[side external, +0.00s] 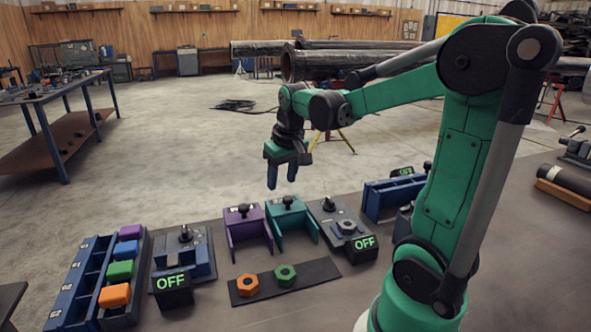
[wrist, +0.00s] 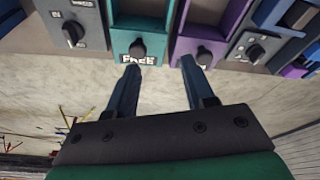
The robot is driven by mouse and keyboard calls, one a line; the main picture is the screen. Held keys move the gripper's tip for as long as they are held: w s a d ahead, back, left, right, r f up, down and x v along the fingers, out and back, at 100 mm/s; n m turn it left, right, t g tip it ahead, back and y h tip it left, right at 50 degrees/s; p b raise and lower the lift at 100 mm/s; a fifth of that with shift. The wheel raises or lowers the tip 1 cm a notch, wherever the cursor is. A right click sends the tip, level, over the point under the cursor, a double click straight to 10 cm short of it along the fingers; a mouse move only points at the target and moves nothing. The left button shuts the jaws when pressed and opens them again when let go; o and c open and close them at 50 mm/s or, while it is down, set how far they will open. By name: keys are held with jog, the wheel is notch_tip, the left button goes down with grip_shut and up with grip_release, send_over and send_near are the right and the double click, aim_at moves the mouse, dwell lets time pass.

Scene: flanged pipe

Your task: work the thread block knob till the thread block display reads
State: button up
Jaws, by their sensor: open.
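Which fixture is the thread block I cannot tell; the labels are too small. A grey panel with a dark knob (side external: 328,204), a hex nut and a display (side external: 362,243) reading OFF stands right of the teal stall. That panel's knob also shows in the wrist view (wrist: 72,33). A blue-grey block with a knob (side external: 186,234) has another OFF display (side external: 172,288) at left; its knob is at right in the wrist view (wrist: 255,52). My gripper (side external: 282,184) is open and empty, above and behind the stalls. In the wrist view its fingers (wrist: 160,65) are apart, touching nothing.
The purple stall (side external: 233,219) and teal stall (side external: 276,212) each carry a knob; the teal one reads FREE in the wrist view. Orange and green nuts lie on a dark mat (side external: 322,270). A third display (side external: 402,171) stands at right.

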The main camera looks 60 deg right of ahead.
aim_at(330, 199)
jog(key=s+d+f+m+g, duration=0.1)
jog(key=s+d, duration=0.1)
jog(key=d, duration=0.2)
jog(key=s+d+f+m+y, duration=0.1)
jog(key=s+d+f, duration=0.1)
jog(key=d, duration=0.2)
jog(key=s+d+f+m+g, duration=0.1)
jog(key=d, duration=0.4)
jog(key=shift+s+f+m+g+y, duration=0.3)
jog(key=shift+s+m, duration=0.1)
jog(key=shift+s+f, duration=0.1)
jog(key=shift+f, duration=2.75)
grip_shut()
